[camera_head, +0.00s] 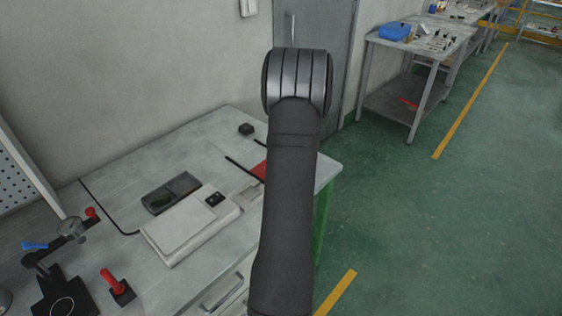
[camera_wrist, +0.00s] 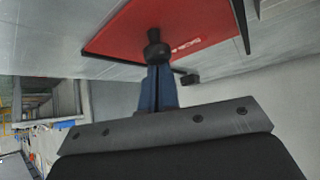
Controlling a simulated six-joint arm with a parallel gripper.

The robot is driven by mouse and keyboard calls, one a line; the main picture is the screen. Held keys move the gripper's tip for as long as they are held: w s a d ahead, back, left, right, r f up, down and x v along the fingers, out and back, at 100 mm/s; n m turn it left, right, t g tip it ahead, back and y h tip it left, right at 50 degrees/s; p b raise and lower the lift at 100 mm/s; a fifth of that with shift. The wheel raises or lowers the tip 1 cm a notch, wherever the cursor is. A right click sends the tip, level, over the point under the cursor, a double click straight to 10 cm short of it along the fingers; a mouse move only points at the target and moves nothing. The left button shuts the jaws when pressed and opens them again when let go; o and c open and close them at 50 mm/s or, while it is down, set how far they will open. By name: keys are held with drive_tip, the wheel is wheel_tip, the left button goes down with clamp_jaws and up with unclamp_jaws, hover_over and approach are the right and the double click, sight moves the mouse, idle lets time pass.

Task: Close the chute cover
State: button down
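In the wrist view, my gripper (camera_wrist: 158,88) shows as two blue fingers close together, with a thin dark line between them. A black knob-shaped piece (camera_wrist: 153,36) is at their tips; I cannot tell whether it is pinched between them. Behind it is a flat red panel (camera_wrist: 120,38) with small light markings. A little of a red panel (camera_head: 260,171) shows on the table in the head view, mostly hidden behind my arm. My gripper is hidden in the head view. I cannot tell for sure which part is the chute cover.
The grey table (camera_head: 150,165) carries a white flat device (camera_head: 187,226), a dark scale-like tray (camera_head: 171,193) and a small black block (camera_head: 246,129). Red-handled (camera_head: 113,283) and blue-handled (camera_head: 36,246) fixtures stand at the left. A grey door (camera_head: 340,50) is behind. Green floor (camera_head: 450,220) is clear at the right.

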drive_tip(key=shift+s+f, duration=0.15)
drive_tip(key=shift+f, duration=0.15)
drive_tip(key=w, duration=0.2)
drive_tip(key=w+a+r, duration=0.1)
drive_tip(key=w, duration=0.1)
drive_tip(key=shift+a+r, duration=0.1)
drive_tip(key=v, duration=1)
drive_tip(key=x, duration=1)
drive_tip(key=shift+f, duration=0.2)
drive_tip(key=shift+s+d, duration=0.2)
drive_tip(key=shift+s, duration=0.35)
drive_tip(key=shift+s+d, duration=0.15)
drive_tip(key=shift+s, duration=0.4)
drive_tip(key=shift+s+d+f, duration=0.2)
drive_tip(key=shift+s+d, duration=0.05)
drive_tip(key=shift+s, duration=0.5)
